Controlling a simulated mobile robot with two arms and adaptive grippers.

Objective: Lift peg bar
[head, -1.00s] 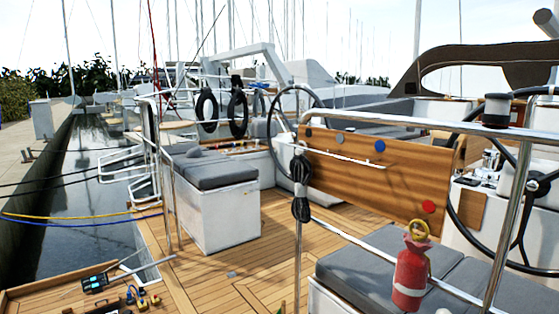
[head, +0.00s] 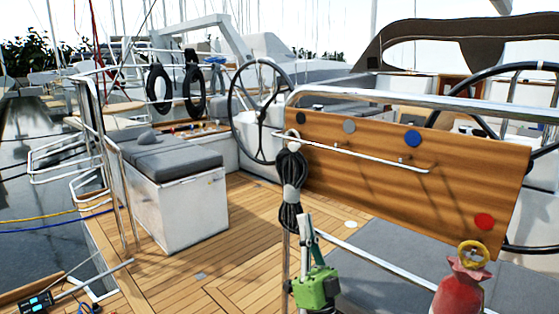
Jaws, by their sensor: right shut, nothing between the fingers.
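The peg bar (head: 355,154) is a thin, pale metal bar across the front of a wooden board (head: 400,190). It slopes slightly down to the right, and a small peg stands near its right end. My right gripper (head: 305,217) shows at the bottom middle, with a green body and narrow grey fingers pointing up. It is shut and empty, below the bar's left part and apart from it in the picture. My left gripper is not in view.
Black, grey, blue and red discs sit on the board. A steel rail (head: 420,101) runs above the board. Open deck (head: 240,240) lies left.

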